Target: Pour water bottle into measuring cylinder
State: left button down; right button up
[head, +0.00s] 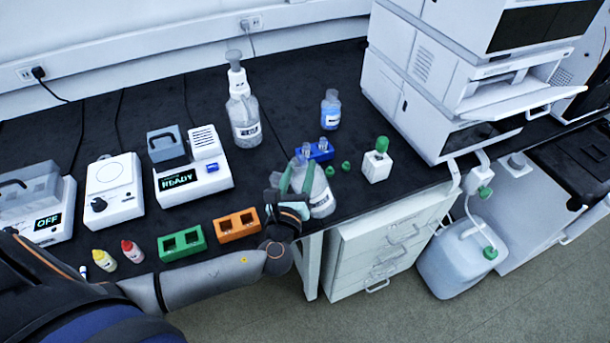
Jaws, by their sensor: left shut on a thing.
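My left gripper (296,178) reaches in over the front edge of the bench and is shut on a clear bottle (321,196) with a white label. The bottle is near the bench's front edge, slightly tilted in the picture. I cannot tell whether its base touches the bench. The gripper and hand hide its left side. A small blue-tinted bottle (331,112) with a label stands farther back. I cannot make out a measuring cylinder for certain. My right gripper is not in view.
A blue rack (320,155) with small vials stands just behind the held bottle, with green caps (346,166) and a white green-capped bottle (377,165) to its right. A tall dispenser bottle (244,120) stands back left. Orange (236,226) and green (182,243) racks lie front left.

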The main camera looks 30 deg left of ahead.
pick_arm(q)
jog(key=shift+a+r+n, duration=0.2)
jog(key=shift+r+n, duration=0.1)
jog(key=shift+r, duration=0.1)
jog(key=shift+s, duration=0.1)
jog(key=shift+a+r+n, duration=0.2)
jog(key=shift+r+n, duration=0.05)
jog(key=shift+n, duration=0.05)
jog(key=shift+s+a+r+n, duration=0.15)
jog(key=shift+a+r+n, duration=0.1)
jog(key=shift+n, duration=0.15)
jog(key=shift+f, duration=0.1)
dwell(0.4)
